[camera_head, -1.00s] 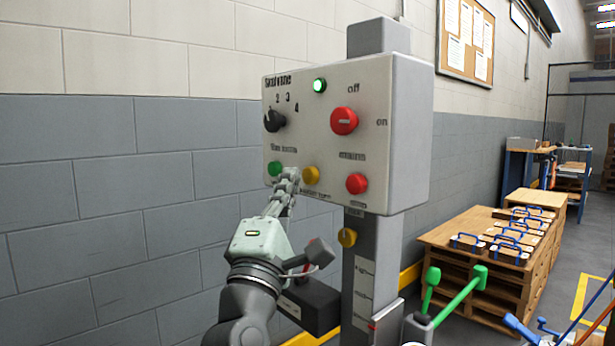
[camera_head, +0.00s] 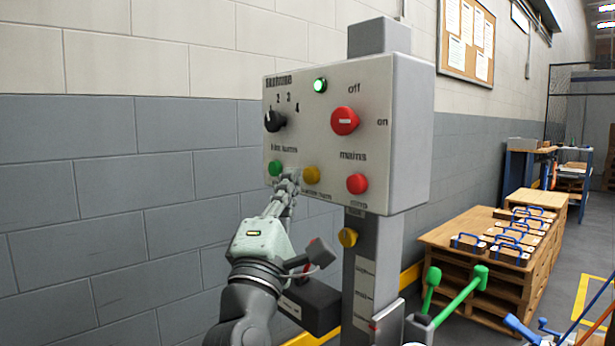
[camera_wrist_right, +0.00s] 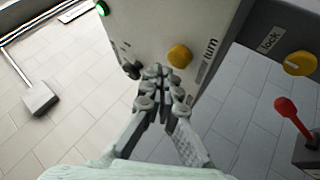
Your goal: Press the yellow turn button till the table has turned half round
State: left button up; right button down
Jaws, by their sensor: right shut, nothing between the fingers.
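The yellow turn button (camera_head: 311,175) is on the front of the grey control box, in the lower row between a green button (camera_head: 275,168) and a red one (camera_head: 357,184). My right gripper (camera_head: 290,178) is shut and empty, its fingertips just left of the yellow button in the head view. In the right wrist view the yellow button (camera_wrist_right: 179,56) shows beyond and slightly right of the closed fingertips (camera_wrist_right: 157,74). I cannot tell whether they touch the panel. The turning table cannot be made out. My left gripper is not in view.
The control box (camera_head: 410,130) also has a lit green lamp (camera_head: 320,85), a black selector (camera_head: 275,121) and a red mains switch (camera_head: 344,121). A yellow lock knob (camera_head: 348,237) is on the post below. Pallets with blue-handled blocks (camera_head: 510,250) stand at the right.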

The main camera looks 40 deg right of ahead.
jog(key=shift+d, duration=0.1)
jog(key=shift+d, duration=0.3)
